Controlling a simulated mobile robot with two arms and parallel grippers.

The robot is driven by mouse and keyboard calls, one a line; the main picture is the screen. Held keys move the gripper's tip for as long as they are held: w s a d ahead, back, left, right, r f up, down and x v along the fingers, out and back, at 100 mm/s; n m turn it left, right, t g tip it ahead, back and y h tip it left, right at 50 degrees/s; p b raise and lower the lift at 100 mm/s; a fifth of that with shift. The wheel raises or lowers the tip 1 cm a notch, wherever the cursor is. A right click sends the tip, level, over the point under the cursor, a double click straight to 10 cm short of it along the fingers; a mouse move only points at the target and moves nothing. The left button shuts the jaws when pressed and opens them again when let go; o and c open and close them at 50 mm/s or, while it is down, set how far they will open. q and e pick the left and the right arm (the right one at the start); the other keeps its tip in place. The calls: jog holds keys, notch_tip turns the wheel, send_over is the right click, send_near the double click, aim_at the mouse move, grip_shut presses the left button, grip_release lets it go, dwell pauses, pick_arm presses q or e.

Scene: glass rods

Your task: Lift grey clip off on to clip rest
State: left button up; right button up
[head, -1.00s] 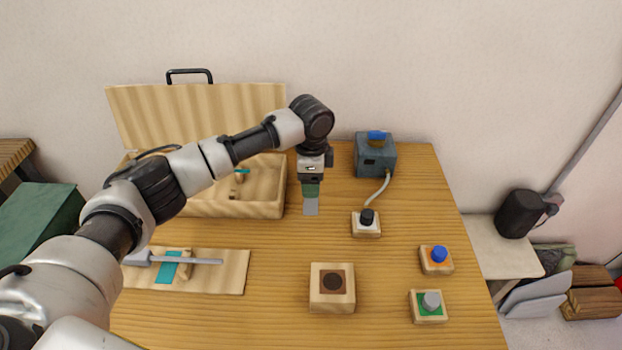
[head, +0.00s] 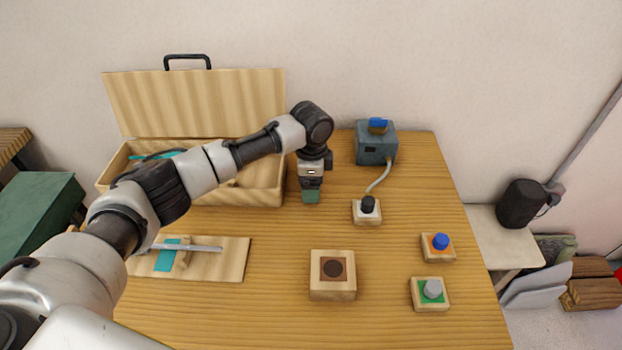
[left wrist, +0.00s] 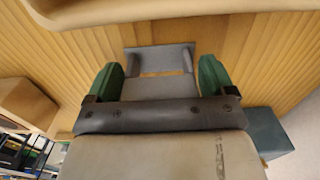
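A grey clip (left wrist: 160,85) with two side prongs and a flat cross-piece shows in the left wrist view. In the head view, my left gripper (head: 311,197) points down over the table, right of the wooden box; the clip cannot be made out there. I cannot tell which thing is the clip rest. My right gripper is not in view.
The open wooden box (head: 240,196) stands left of my gripper. A blue-grey unit (head: 376,150) with a cable to a black-knobbed block (head: 367,218) stands to its right. A board (head: 225,268) with a grey rod (head: 205,248) lies front left.

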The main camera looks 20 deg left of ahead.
pick_arm(q)
jog(key=shift+o, duration=0.7)
